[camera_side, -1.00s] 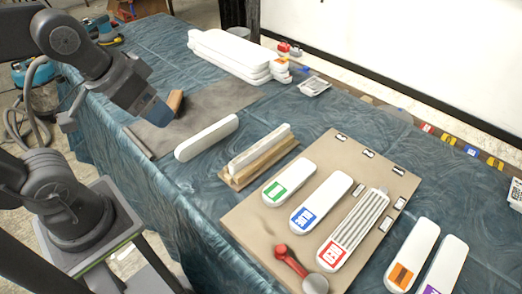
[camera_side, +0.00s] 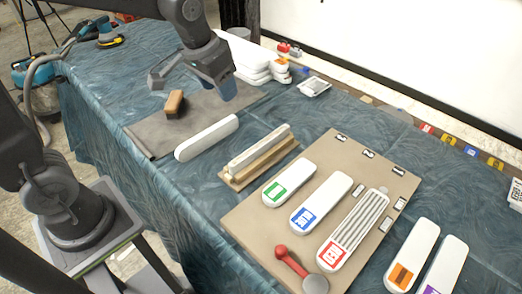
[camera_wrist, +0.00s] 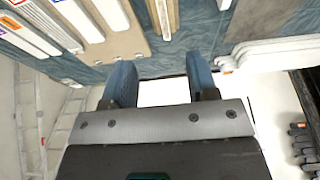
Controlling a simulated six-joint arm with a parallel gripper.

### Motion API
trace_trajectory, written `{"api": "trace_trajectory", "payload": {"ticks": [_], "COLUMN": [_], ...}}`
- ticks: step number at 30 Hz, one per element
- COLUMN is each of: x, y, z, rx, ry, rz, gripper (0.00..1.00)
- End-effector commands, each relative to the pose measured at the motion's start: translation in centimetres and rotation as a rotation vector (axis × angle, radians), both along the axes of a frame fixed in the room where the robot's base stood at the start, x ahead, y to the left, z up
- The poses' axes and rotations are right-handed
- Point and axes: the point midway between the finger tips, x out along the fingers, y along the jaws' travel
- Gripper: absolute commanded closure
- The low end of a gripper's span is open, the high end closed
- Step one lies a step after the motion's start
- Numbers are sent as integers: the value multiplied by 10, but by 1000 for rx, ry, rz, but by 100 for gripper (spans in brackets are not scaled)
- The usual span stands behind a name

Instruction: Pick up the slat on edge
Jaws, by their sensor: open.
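A white slat (camera_side: 207,138) with rounded ends stands on its long edge on the cloth, left of centre in the side view. A second white slat (camera_side: 259,147) stands on edge in a wooden holder (camera_side: 240,180) to its right. The holder also shows at the top of the wrist view (camera_wrist: 174,14). My gripper (camera_side: 223,91) is in the air above and behind the first slat, apart from it. In the wrist view its blue fingers (camera_wrist: 160,82) are spread, with nothing between them.
A board (camera_side: 245,222) holds several labelled slats and a red-handled tool (camera_side: 290,262). A wooden block (camera_side: 174,103) lies on the grey mat (camera_side: 150,137). Stacked white slats (camera_side: 254,73) are behind my gripper. Two labelled slats lie at the front right.

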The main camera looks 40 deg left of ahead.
Motion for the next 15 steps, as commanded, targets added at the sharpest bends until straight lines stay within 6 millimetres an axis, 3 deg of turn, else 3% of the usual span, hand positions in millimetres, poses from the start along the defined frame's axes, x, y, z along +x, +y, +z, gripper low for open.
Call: {"api": "trace_trajectory", "payload": {"ticks": [1,6,10,15], "x": [18,67,92,107], "y": [-1,-2,-3,-3], "z": [-14,-57,-88,-111], "rx": [0,0,1,1], "ry": [31,103,141,167], "rz": [0,-1,-1,-1], "gripper": [47,47,47,47]}}
